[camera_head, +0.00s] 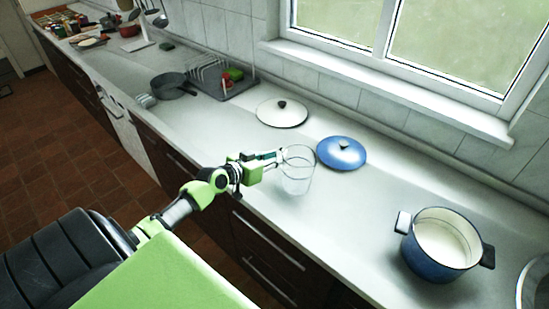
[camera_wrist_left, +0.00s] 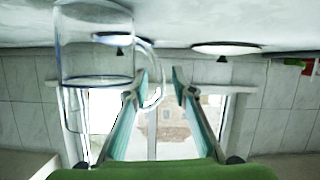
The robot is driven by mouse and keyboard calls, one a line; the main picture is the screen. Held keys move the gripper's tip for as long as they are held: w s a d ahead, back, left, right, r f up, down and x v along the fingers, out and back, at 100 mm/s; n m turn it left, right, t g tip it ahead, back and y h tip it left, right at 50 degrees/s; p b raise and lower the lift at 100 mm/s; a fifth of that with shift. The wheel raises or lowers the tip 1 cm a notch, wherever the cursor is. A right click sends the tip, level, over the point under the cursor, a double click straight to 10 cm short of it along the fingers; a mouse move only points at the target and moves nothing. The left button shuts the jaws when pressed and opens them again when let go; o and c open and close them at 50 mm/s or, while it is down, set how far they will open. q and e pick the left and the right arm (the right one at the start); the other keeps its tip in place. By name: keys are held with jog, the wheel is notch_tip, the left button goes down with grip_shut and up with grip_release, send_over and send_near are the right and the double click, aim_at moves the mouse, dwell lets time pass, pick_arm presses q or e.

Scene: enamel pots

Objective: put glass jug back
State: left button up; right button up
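The clear glass jug (camera_head: 297,172) stands upright on the counter, in front of the blue lid. It also shows at the left of the left wrist view (camera_wrist_left: 92,62), which is upside down. Its curved handle (camera_wrist_left: 160,88) is on the gripper side. My left gripper (camera_head: 282,156) is at the handle. In the wrist view its fingers (camera_wrist_left: 161,77) are apart, with part of the handle showing in the gap; one finger overlaps the handle loop. I see no firm grip on it. My right gripper is not in view.
A blue lid (camera_head: 341,153) and a white lid (camera_head: 282,112) lie behind the jug. A frying pan (camera_head: 172,85) and a dish rack (camera_head: 222,80) are farther left. The counter between jug and pot is clear.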

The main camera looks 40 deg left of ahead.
pick_arm(q)
jog(key=shift+r, duration=0.15)
jog(key=d+b+v, duration=0.1)
jog(key=v, duration=1.1)
jog(key=shift+a, duration=0.4)
